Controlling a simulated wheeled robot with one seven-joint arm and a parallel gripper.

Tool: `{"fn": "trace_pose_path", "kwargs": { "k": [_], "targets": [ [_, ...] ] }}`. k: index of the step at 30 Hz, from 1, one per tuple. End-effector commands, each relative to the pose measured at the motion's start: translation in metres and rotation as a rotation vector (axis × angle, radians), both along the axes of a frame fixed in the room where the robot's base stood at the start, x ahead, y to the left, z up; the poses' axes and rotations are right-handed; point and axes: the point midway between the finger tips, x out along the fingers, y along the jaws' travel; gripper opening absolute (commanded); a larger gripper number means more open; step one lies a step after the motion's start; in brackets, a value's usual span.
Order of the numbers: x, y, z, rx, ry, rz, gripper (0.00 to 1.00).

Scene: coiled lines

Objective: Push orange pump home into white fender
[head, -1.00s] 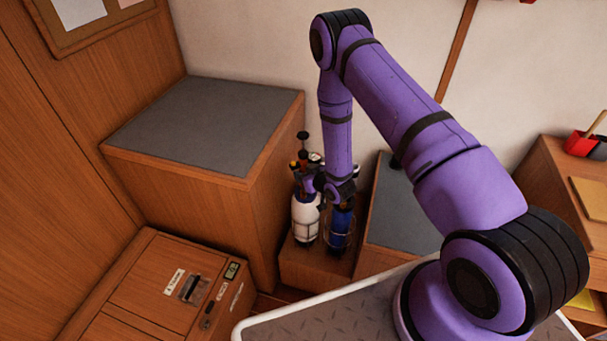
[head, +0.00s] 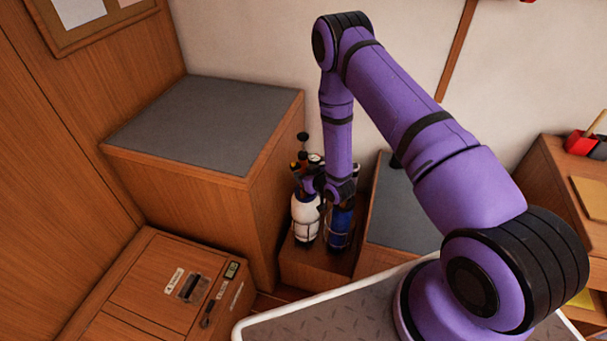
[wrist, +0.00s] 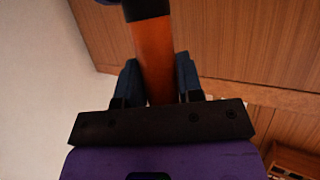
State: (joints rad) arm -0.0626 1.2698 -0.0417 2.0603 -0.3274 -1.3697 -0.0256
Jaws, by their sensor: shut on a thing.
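The white fender (head: 305,220) stands upright in a wire holder on a low wooden ledge in the head view. The orange pump (wrist: 154,58) has a black upper part and runs between my jaws in the wrist view. In the head view its dark top knob (head: 303,136) rises above the fender. My gripper (wrist: 157,78) is shut on the orange pump, with one dark blue finger on each side. In the head view my gripper is small and partly hidden above the fender. The pump's lower end and its joint with the fender cannot be made out.
A blue fender (head: 340,226) stands close on the right in its own holder, below my wrist. A tall grey-topped wooden cabinet (head: 205,125) is close on the left. A grey-topped box (head: 402,215) is on the right, and the wall is behind.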

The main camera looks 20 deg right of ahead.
Motion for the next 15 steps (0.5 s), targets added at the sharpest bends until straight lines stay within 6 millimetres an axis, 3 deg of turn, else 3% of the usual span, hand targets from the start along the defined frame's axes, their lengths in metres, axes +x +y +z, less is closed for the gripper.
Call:
{"fn": "trace_pose_path", "kwargs": {
  "k": [15],
  "targets": [
    [0.0001,0.0,-0.0082,0.0,0.0,0.0,0.07]
  ]
}}
